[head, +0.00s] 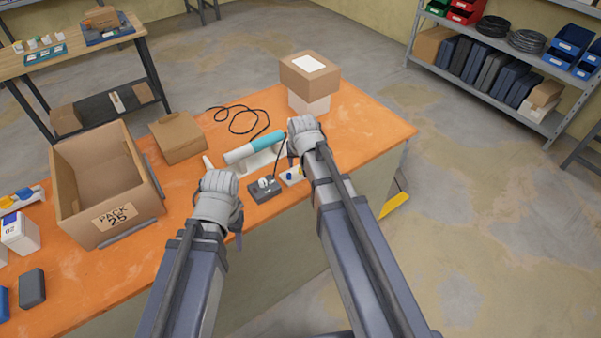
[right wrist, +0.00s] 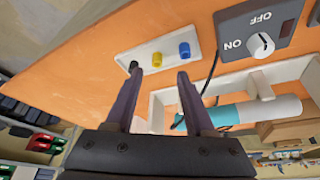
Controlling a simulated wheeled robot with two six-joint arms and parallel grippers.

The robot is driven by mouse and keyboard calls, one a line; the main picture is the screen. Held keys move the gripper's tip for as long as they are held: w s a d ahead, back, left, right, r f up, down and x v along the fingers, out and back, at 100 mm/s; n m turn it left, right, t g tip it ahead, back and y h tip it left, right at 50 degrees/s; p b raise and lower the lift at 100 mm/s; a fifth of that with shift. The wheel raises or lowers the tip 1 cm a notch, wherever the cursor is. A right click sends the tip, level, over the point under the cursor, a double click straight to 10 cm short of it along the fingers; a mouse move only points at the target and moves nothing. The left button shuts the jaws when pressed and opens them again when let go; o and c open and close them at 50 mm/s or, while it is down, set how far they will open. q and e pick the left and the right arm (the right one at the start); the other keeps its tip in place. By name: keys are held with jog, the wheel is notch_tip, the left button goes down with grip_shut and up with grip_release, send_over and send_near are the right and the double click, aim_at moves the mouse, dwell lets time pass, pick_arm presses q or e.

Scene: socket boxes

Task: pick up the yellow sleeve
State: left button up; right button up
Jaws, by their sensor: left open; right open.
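The yellow sleeve (right wrist: 157,60) stands on a white plate (right wrist: 150,48), between a black sleeve (right wrist: 134,67) and a blue sleeve (right wrist: 184,50). My right gripper (right wrist: 158,82) is open and empty, its fingers spread to either side of the yellow sleeve's line. Whether the fingertips overlap the sleeve cannot be told. In the head view the plate (head: 291,179) with the blue sleeve shows beside my right gripper (head: 303,126), whose fingertips are hidden. My left gripper (head: 218,186) hangs over the table's front part, left of the switch box; it is open, with nothing visible in it.
A grey ON/OFF switch box (head: 264,190) sits left of the plate. Behind it a teal and white cylinder (head: 255,147) lies on a white cradle. A black cable (head: 238,120) curls behind. A large open carton (head: 105,185) stands left; stacked boxes (head: 309,75) stand at the back.

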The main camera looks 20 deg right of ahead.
aim_at(301, 174)
jog(key=shift+w+f, duration=0.15)
jog(key=shift+f, duration=0.2)
jog(key=b+x, duration=0.4)
jog(key=x, duration=0.1)
jog(key=shift+w+d+b, duration=0.1)
jog(key=shift+d+b, duration=0.2)
jog(key=shift+b, duration=0.1)
jog(key=shift+r, duration=0.1)
grip_shut()
